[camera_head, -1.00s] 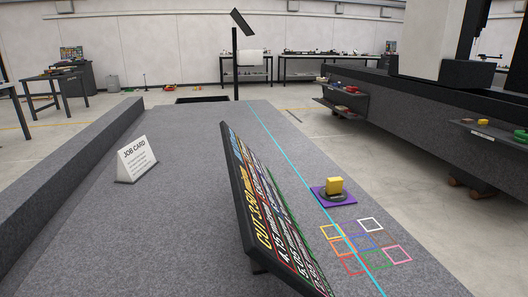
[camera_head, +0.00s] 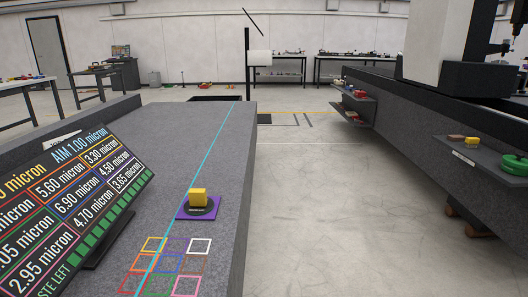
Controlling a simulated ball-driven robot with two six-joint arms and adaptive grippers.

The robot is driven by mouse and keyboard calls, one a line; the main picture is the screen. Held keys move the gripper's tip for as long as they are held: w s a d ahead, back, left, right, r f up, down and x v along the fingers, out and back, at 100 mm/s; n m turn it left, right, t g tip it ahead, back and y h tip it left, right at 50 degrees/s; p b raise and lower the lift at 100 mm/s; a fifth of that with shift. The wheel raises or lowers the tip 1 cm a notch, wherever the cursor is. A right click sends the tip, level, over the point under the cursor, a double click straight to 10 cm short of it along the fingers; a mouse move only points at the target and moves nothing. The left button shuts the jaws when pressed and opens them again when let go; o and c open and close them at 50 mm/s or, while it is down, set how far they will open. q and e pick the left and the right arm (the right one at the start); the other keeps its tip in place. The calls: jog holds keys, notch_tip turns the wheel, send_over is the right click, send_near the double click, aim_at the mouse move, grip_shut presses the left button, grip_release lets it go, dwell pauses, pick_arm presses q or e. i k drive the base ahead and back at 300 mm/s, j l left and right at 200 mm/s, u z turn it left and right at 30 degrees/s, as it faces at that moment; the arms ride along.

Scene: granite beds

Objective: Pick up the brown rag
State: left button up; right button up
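I cannot make out a brown rag for certain. A small brown item (camera_head: 456,138) lies on the near shelf (camera_head: 480,157) on the side of the dark granite machine bed at right. It is too small to tell whether it is cloth. Neither of my grippers shows in the head view.
A yellow block (camera_head: 198,196) sits on a dark round piece on a purple square (camera_head: 184,213) on the granite bed (camera_head: 190,140). A tilted board of micron figures (camera_head: 75,205) stands at left. A yellow item (camera_head: 472,140) and green ring (camera_head: 515,165) are on the near shelf. Open floor (camera_head: 320,200) lies between the beds.

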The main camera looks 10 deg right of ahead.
aim_at(454, 138)
jog(key=l+u, duration=0.35)
jog(key=l, duration=0.45)
jog(key=l+u, duration=0.4)
jog(key=l, duration=0.4)
jog(key=l+z, duration=0.3)
jog(key=z, duration=0.15)
jog(key=i+l+z, duration=0.1)
jog(key=l+z, duration=0.3)
jog(key=i+z, duration=0.1)
jog(key=z, duration=0.8)
jog(key=i+z, duration=0.15)
jog(key=z, duration=0.25)
